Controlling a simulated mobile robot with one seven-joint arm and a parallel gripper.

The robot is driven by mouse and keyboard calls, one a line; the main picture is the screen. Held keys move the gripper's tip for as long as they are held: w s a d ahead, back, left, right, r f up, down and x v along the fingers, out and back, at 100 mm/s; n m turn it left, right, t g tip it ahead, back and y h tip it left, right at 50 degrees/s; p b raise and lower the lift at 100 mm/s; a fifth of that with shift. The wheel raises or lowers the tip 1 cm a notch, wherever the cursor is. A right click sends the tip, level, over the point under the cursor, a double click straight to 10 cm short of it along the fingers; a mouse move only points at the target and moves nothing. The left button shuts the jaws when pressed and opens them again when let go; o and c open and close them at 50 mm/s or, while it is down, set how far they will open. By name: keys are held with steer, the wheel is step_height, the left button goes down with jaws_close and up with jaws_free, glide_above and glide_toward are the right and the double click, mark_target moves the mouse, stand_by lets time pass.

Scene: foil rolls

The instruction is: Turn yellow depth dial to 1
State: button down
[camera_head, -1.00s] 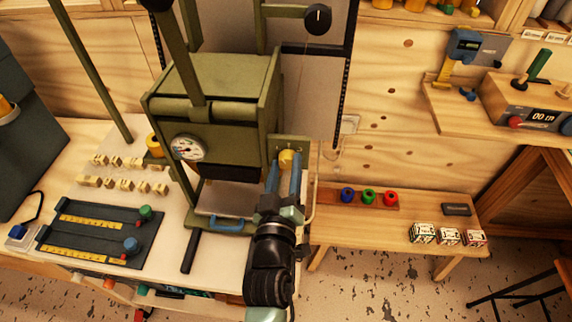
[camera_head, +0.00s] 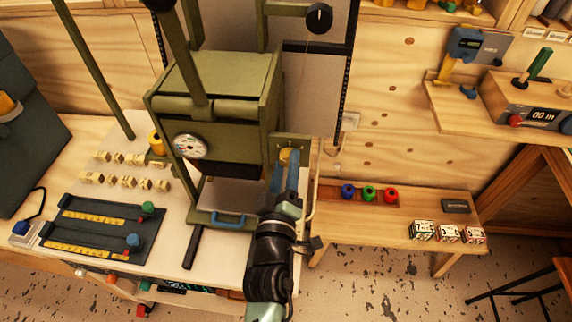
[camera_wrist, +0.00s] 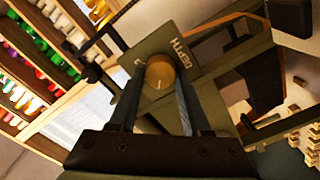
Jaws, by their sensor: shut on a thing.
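The yellow depth dial (camera_head: 287,154) sits on a green plate at the right side of the green press. In the wrist view the round dial (camera_wrist: 159,74) faces me, with a short pale mark on its face. My gripper (camera_head: 286,163) reaches the dial from the front. In the wrist view the two dark fingers of my gripper (camera_wrist: 158,86) stand one on each side of the dial, shut on it. The fingers partly hide the plate around the dial.
The green press (camera_head: 215,90) with a round gauge (camera_head: 190,147) stands left of my gripper. A blue handle (camera_head: 228,221) is low on its front. A low wooden bench (camera_head: 375,220) with coloured rings and several dice-like blocks is to the right.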

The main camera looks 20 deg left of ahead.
steer(key=shift+c, duration=1.8)
jaws_free()
steer(key=shift+s, duration=0.1)
steer(key=b+v, duration=0.3)
steer(key=v, duration=0.9)
steer(key=shift+s, duration=0.4)
steer(key=shift+d+r, duration=0.1)
